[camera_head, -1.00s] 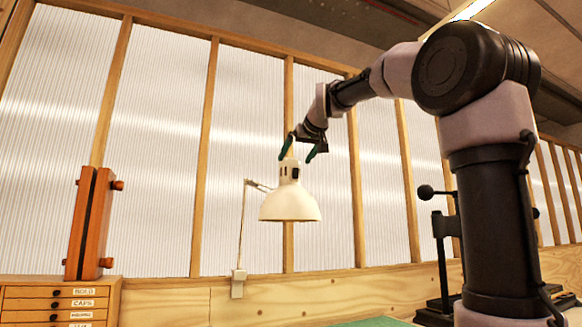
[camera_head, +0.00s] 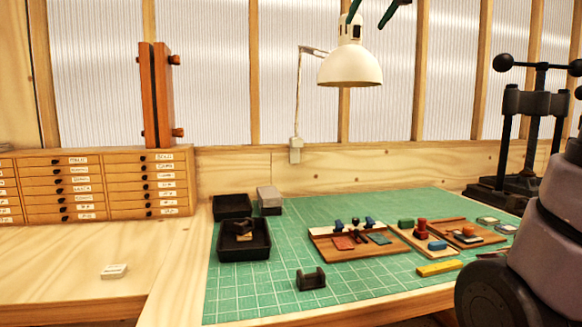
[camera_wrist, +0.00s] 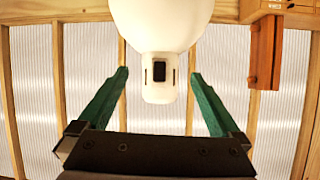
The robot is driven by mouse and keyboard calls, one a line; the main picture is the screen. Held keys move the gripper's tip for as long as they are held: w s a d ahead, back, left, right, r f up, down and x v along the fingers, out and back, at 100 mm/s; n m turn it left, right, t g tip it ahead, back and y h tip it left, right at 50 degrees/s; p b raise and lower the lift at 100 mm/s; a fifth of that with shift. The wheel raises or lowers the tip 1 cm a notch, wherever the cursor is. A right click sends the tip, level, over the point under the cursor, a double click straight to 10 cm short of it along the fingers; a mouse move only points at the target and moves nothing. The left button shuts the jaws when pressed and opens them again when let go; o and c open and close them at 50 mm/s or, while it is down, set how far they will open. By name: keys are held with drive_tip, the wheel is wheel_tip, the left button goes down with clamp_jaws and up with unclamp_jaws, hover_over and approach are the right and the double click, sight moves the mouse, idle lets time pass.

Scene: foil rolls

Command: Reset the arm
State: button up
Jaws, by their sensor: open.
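My gripper (camera_head: 377,12) shows only by its dark green fingertips at the top edge of the head view, just above the white desk lamp (camera_head: 350,68). In the wrist view my gripper (camera_wrist: 158,76) has its two green fingers spread wide with nothing held. The lamp's white neck (camera_wrist: 160,95) appears between the fingers there, but I cannot tell how far off it is. My arm's lower links show at the right of the head view; the rest of the arm is out of frame.
A green mat (camera_head: 262,293) covers the bench, with black trays (camera_head: 258,250), a small dark holder (camera_head: 311,279) and wooden boards (camera_head: 345,253) bearing small coloured pieces. A black press (camera_head: 535,105) stands at right, a drawer cabinet (camera_head: 100,185) at left. The mat's front left is mostly clear.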

drive_tip(key=s+d+f+m+g, duration=0.1)
drive_tip(key=s+f, duration=0.6)
drive_tip(key=f, duration=0.3)
drive_tip(key=s+d+f+m+g, duration=0.1)
drive_tip(key=s+f+m+g, duration=0.1)
drive_tip(key=s+f, duration=0.6)
drive_tip(key=s+d+f+m+g, duration=0.1)
drive_tip(key=s+f+m+g, duration=0.1)
drive_tip(key=s+f, duration=0.6)
wheel_tip(320, 180, down, 6)
drive_tip(key=shift+f, duration=0.15)
